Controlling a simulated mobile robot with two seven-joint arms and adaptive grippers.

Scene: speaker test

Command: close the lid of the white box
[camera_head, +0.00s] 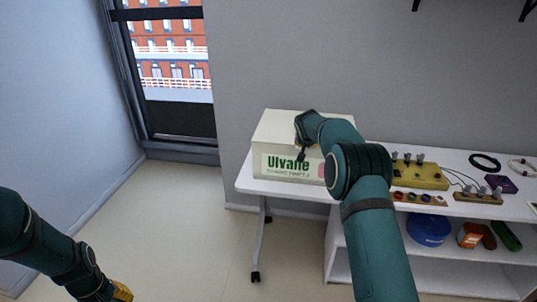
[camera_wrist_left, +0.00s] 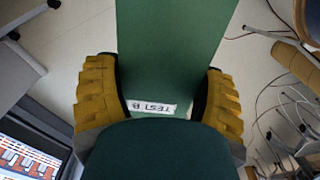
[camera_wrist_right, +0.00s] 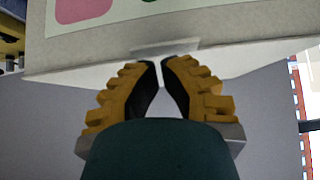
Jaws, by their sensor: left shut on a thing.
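The white box (camera_head: 273,135) stands at the left end of the white table, with green "Ulvane" lettering on its front. Its top looks flat and covered in the head view; my right arm hides part of it. My right gripper (camera_head: 301,154) is at the box's upper front edge. In the right wrist view, its fingertips (camera_wrist_right: 161,62) are close together by a small tab (camera_wrist_right: 165,48) on the lid edge (camera_wrist_right: 240,58); contact and grip are unclear. My left gripper (camera_wrist_left: 160,100), low at the left in the head view, is shut on a green object (camera_wrist_left: 165,45) marked "TEST B".
Right of the box on the white table (camera_head: 252,186) are a yellow device (camera_head: 420,176) with knobs, cables and a black ring (camera_head: 485,162). A lower shelf holds a blue round object (camera_head: 428,230) and an orange one (camera_head: 470,235). The floor at left is clear.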

